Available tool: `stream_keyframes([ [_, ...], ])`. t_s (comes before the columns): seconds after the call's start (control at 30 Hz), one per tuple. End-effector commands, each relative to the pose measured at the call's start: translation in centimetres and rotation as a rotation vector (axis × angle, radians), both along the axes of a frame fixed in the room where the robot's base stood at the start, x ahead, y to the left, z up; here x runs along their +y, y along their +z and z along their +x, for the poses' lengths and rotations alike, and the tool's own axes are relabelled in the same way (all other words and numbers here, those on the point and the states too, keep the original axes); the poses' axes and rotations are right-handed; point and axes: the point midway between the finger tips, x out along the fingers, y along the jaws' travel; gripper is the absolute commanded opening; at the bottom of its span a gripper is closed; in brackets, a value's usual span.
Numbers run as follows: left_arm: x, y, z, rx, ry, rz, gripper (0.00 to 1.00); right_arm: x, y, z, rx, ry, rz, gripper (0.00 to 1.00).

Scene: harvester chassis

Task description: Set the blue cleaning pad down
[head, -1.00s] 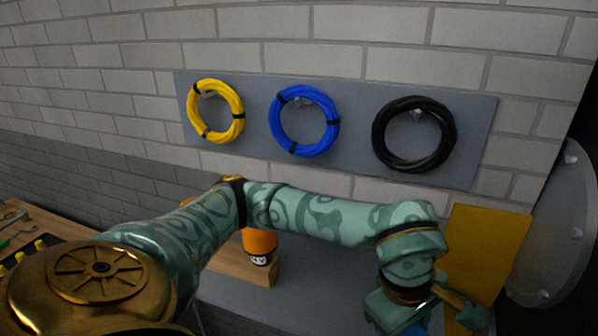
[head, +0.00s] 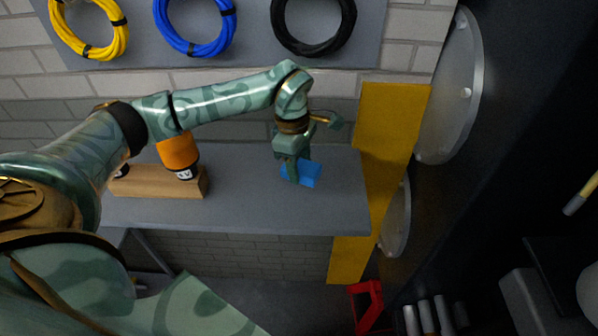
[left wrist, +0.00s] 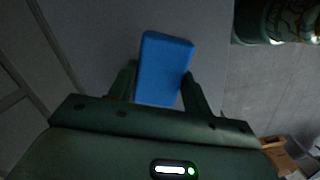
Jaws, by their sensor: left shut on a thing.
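The blue cleaning pad (head: 303,173) is a small blue block at the right part of the grey bench (head: 245,212). My left gripper (head: 294,174) points down and is shut on the pad. In the left wrist view the pad (left wrist: 164,68) sits between the two fingers of the left gripper (left wrist: 163,92), with its far end sticking out past them. The pad is at or just above the bench top; I cannot tell whether it touches. My right gripper is not in view.
An orange-topped thing (head: 179,153) stands by a wooden block (head: 160,183) at the bench's left. A yellow panel (head: 390,130) stands close at the right end. Yellow (head: 92,55), blue (head: 195,50) and black (head: 313,50) coils hang on the wall. The bench's front middle is clear.

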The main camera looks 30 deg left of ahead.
Motion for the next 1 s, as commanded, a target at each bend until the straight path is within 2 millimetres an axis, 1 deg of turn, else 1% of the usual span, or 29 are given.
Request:
stream_keyframes([
  [0.03,0.2,-0.5,0.3,0.001,0.001,0.0,0.31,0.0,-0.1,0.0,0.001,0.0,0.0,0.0],
  [0.17,0.6,-1.4,0.9,0.0,0.0,0.0,0.31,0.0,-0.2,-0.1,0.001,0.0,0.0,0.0],
  [0.2,0.7,-2.0,1.1,0.002,0.0,0.0,0.31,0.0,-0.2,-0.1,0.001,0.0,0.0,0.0],
  [0.3,0.6,-3.7,1.0,0.003,0.0,-0.001,0.31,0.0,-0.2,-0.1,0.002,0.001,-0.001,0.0],
  [0.37,0.6,-4.3,1.0,0.002,-0.001,-0.001,0.31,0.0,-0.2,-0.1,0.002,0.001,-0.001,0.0],
  [0.6,0.7,-4.6,1.0,-0.001,-0.002,0.001,0.31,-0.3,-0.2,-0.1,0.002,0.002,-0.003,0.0],
  [0.63,0.7,-4.6,1.0,-0.001,-0.001,0.001,0.58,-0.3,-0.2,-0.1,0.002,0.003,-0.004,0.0],
  [0.67,0.7,-4.6,1.0,0.0,-0.001,0.001,0.66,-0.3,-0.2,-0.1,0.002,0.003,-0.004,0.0],
  [0.7,0.7,-4.6,1.0,0.0,-0.001,0.001,0.71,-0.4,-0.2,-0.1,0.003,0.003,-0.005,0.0],
  [1.0,0.7,-4.2,1.1,-0.002,-0.001,0.001,0.71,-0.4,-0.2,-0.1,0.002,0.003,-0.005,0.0],
])
